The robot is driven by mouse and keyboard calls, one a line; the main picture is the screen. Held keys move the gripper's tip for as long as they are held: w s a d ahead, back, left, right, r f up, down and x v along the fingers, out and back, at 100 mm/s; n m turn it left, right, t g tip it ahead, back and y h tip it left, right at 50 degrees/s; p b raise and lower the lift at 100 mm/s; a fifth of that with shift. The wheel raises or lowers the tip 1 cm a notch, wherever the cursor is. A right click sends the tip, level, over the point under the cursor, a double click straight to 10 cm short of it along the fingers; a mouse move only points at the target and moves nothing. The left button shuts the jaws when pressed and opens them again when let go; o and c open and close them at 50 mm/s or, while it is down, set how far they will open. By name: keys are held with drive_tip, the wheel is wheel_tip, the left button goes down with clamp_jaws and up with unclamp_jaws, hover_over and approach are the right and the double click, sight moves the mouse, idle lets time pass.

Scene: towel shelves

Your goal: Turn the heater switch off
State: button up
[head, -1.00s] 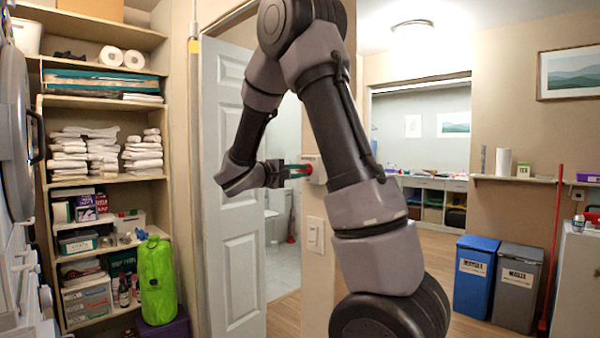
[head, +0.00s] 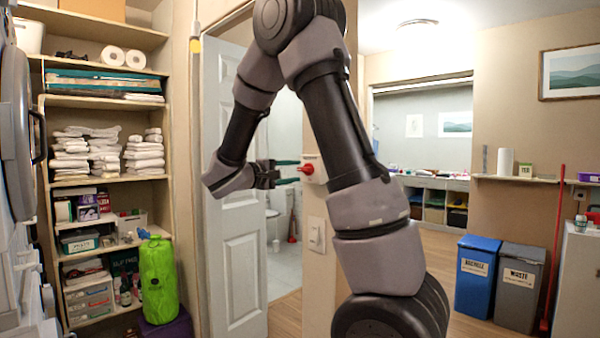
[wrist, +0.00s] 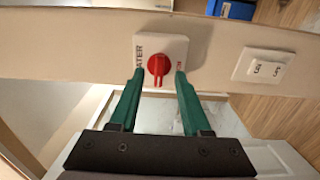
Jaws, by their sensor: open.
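The heater switch is a red rotary knob (wrist: 158,66) on a white square plate (wrist: 176,47) marked "HEATER", fixed to the narrow end of a wall. In the head view the red knob (head: 307,169) shows just right of my gripper (head: 287,171), and part of its plate is hidden behind my arm. In the wrist view my gripper (wrist: 157,76) is open, with one green finger on either side of the knob's lower part. The fingers hold nothing. I cannot tell whether either fingertip touches the knob.
A white double wall switch (wrist: 262,67) sits right of the heater plate in the wrist view. An open white door (head: 235,230) stands behind my gripper. Shelves with folded towels (head: 80,148) are at the left. Blue and grey bins (head: 475,275) stand at the right.

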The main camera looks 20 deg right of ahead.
drive_tip(key=v, duration=0.7)
drive_tip(key=s+d+f+m+g+y, duration=0.2)
drive_tip(key=s+d+f+g+y, duration=0.15)
drive_tip(key=s, duration=0.45)
drive_tip(key=s+d+f+m+g+y, duration=0.2)
drive_tip(key=s+d+y, duration=0.1)
drive_tip(key=s+y, duration=0.3)
drive_tip(key=s+a+r+m+t+y, duration=0.4)
drive_tip(key=s+a+t+y, duration=0.2)
drive_tip(key=a, duration=0.5)
drive_tip(key=s+y, duration=0.2)
drive_tip(key=y, duration=0.1)
drive_tip(key=shift+a+r, duration=0.15)
drive_tip(key=shift+r, duration=0.05)
